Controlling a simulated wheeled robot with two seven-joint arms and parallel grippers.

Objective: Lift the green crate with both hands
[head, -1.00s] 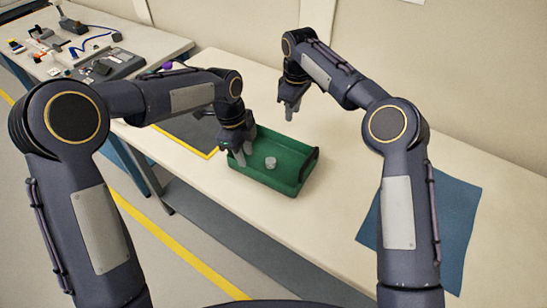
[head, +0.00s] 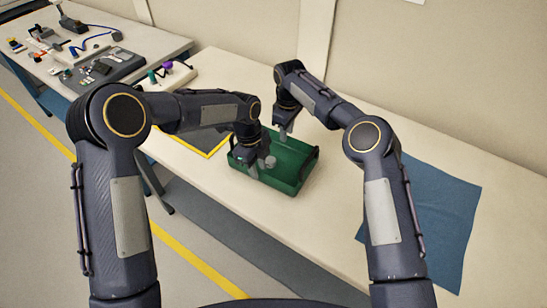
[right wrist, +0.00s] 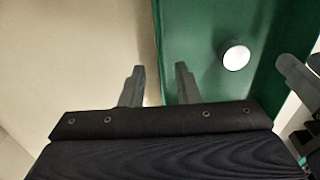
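The green crate (head: 291,176) stands on the pale bench in the head view, with a dark handle (head: 315,155) at its right end. A small pale round piece (head: 271,162) lies inside; it also shows in the right wrist view (right wrist: 236,56). My left gripper (head: 248,169) is low at the crate's near side, its fingers apart. My right gripper (head: 283,134) is at the crate's far side. In the right wrist view its fingers (right wrist: 159,84) are apart, with the crate's wall edge (right wrist: 158,45) between them. Contact with the wall cannot be told.
A blue mat (head: 430,220) lies on the bench to the right. A yellow-edged dark mat (head: 203,138) is left of the crate. A side table (head: 160,48) with several tools and devices stands at the back left. The wall rises behind the bench.

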